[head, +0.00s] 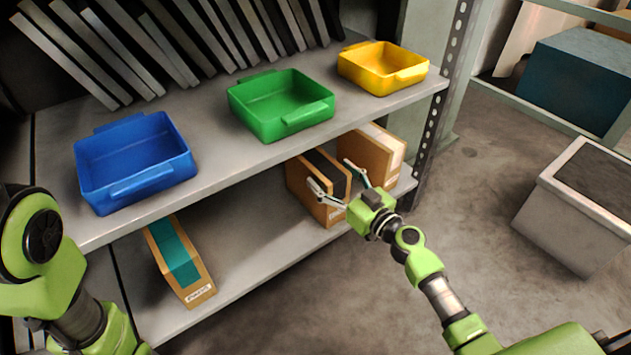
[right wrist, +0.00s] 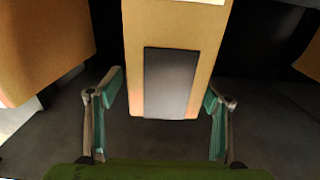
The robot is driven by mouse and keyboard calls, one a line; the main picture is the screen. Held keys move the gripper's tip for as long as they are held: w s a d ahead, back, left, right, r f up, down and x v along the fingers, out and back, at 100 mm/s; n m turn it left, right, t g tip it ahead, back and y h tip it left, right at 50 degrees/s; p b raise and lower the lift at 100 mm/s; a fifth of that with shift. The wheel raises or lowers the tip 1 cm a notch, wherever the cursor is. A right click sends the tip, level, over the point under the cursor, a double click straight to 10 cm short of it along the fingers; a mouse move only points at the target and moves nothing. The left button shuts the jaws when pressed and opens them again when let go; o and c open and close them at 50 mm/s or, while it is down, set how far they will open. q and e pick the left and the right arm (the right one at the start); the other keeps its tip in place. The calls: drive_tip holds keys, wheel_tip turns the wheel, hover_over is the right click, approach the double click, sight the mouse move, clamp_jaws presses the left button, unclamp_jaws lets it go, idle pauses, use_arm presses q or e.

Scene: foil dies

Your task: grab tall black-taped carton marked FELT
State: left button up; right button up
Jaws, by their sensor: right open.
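The tall tan carton with black tape (head: 323,172) stands upright on the lower shelf, right of centre in the head view. A label near the bottom of its front is too small to read. My right gripper (head: 336,178) is open in front of it. In the right wrist view the carton (right wrist: 211,35) with its dark tape strip stands between the open right fingers (right wrist: 163,88), with a visible gap on each side. My left arm shows at the left edge of the head view; its gripper is not in view.
A carton with pale tape (head: 369,157) stands close right of the black-taped one. A teal-taped carton (head: 177,262) stands farther left on the lower shelf (head: 250,260). Blue (head: 135,160), green (head: 280,103) and yellow (head: 383,68) bins sit on the shelf above. A perforated post (head: 440,95) stands at right.

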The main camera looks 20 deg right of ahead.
sight(319, 165)
drive_tip(key=x, duration=0.5)
drive_tip(key=shift+s+a, duration=0.15)
drive_tip(key=shift+a, duration=0.1)
drive_tip(key=c, duration=1.5)
drive_tip(key=shift+r, duration=0.1)
drive_tip(key=c, duration=0.4)
drive_tip(key=shift+r, duration=0.15)
